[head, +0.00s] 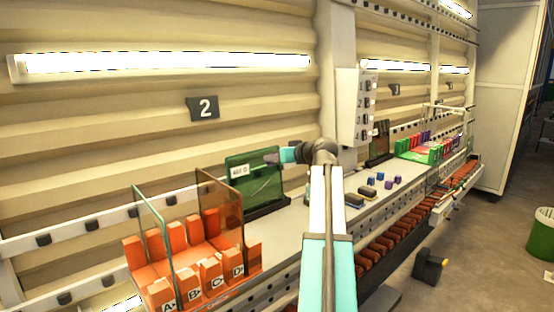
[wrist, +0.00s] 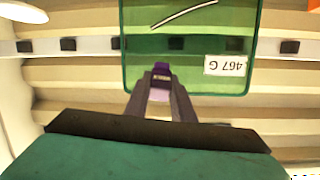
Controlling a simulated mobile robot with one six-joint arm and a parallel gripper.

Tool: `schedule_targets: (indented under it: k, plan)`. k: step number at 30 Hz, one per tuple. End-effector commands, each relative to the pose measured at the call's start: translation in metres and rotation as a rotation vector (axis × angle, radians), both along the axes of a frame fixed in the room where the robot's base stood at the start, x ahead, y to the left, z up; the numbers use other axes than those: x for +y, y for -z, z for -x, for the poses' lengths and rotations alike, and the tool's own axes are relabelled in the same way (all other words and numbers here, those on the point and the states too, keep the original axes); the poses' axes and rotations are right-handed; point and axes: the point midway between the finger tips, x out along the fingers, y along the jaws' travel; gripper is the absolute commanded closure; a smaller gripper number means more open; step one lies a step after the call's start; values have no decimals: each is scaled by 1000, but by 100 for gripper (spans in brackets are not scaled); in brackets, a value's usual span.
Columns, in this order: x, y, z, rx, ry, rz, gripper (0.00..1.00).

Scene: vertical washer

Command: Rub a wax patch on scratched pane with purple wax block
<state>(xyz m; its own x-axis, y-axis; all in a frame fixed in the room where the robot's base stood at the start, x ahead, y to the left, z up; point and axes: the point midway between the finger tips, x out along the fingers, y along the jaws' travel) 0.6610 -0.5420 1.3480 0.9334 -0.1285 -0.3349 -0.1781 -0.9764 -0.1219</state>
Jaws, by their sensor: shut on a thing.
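The green pane (head: 250,185) stands upright in a dark base on the bench, with a white label on its upper left. In the wrist view the pane (wrist: 190,50) appears upside down, with the label (wrist: 226,65) reading 467 G. A pale curved scratch (wrist: 184,13) crosses it near the top of that view. My gripper (head: 277,157) is in front of the pane's upper part. In the wrist view my gripper (wrist: 160,84) is shut on the purple wax block (wrist: 161,69), which overlaps the pane clear of the scratch. I cannot tell whether block and pane touch. No wax patch is discernible.
An orange slotted rack (head: 207,277) holding upright panes stands left of the green pane. Small coloured blocks (head: 371,181) and dark pads (head: 354,200) lie on the bench (head: 330,212) to the right. A switch box (head: 355,105) hangs on the post behind my arm.

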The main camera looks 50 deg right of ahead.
Motion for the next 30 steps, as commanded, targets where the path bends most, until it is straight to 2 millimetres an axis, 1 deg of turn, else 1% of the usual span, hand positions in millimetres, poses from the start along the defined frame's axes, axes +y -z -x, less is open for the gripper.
schedule_targets:
  k: [22, 30]
  plan:
    - [-1, 1, -9, 0, 0, 0, 100]
    - [-13, 2, -9, -1, 0, 0, 100]
